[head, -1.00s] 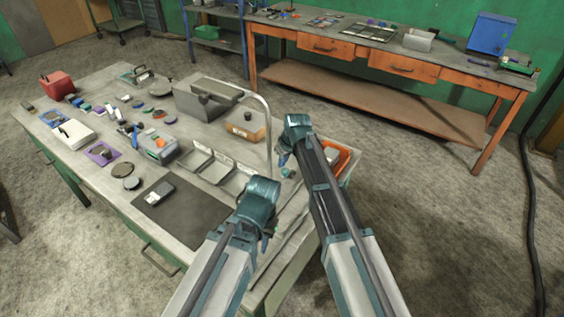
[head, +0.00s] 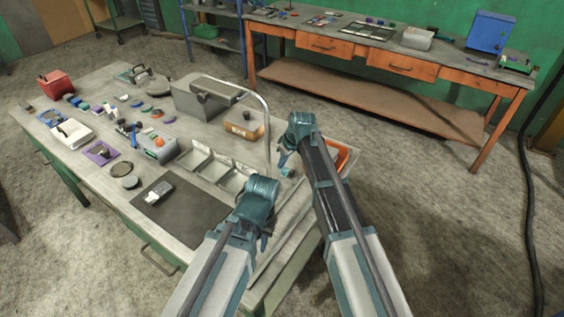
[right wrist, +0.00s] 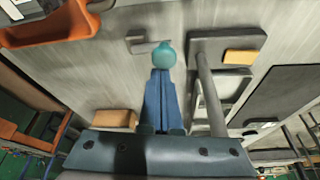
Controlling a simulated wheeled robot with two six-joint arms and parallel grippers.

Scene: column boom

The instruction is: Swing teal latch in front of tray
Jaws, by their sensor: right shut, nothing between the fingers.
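The teal latch knob (right wrist: 164,55) is round and sits at the end of a short grey bar (right wrist: 148,41) on the bench top. In the head view the knob (head: 287,171) shows small below my right gripper (head: 283,160). In the right wrist view the shut, empty fingers (right wrist: 161,76) point at the knob, their tips touching or just short of it; I cannot tell which. An orange tray (right wrist: 45,34) lies to the left there; in the head view it is partly hidden behind my right arm (head: 343,158). My left gripper (head: 266,238) hangs over the bench's near edge, its jaws unclear.
A bent metal pole (head: 268,120) rises close beside the right gripper; it also shows in the right wrist view (right wrist: 210,95). A grey compartment bin (head: 213,167), a wooden box (head: 243,126) and a dark mat (head: 180,213) lie to the left.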

